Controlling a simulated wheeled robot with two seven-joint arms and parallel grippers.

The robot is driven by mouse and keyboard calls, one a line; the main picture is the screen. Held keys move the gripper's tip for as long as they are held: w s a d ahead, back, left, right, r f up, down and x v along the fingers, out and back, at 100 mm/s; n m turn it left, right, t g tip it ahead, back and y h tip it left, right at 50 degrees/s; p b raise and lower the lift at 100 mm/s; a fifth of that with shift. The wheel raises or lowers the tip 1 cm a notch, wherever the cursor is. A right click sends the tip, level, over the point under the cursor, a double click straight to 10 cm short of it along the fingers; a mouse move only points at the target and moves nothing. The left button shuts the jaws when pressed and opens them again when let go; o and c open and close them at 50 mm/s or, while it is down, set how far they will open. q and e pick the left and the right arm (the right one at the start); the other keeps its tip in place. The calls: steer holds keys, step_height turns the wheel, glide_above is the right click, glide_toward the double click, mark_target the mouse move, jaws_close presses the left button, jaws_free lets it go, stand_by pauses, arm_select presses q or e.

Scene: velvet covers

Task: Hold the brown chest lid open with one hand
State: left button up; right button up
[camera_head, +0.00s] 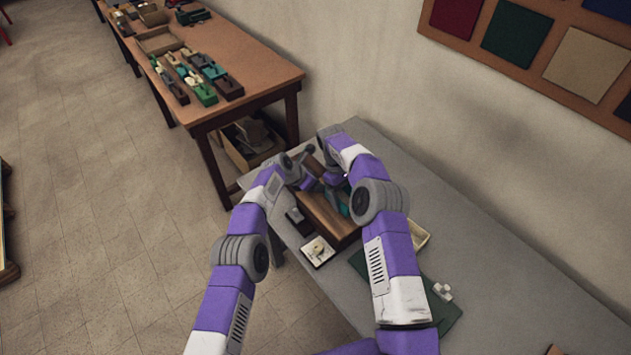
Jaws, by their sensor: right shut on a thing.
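The brown chest (325,218) stands on the grey table between my two arms. A brown upright part, seemingly its raised lid (316,166), shows at its far side, partly hidden by my arms. Something teal shows at the chest's right part. My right gripper (333,179) reaches over from the right and is shut at the lid's edge; its fingertips are small and partly hidden. My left gripper (306,183) is at the chest's far left, close to the lid. I cannot make out its fingers or whether it touches the chest.
A small box with a pale top (318,251) and a dark block (298,221) lie in front and left of the chest. A green mat (445,310) with a white piece (442,291) and a pale tray (418,236) lie right.

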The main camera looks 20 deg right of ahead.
arm_select(q)
steer(key=shift+r+p, duration=1.95)
steer(key=shift+r, duration=2.15)
arm_select(e)
steer(key=shift+r, duration=2.05)
arm_select(q)
steer(key=shift+f, duration=0.1)
arm_select(e)
steer(key=shift+f, duration=0.1)
arm_select(q)
steer(key=shift+f, duration=0.1)
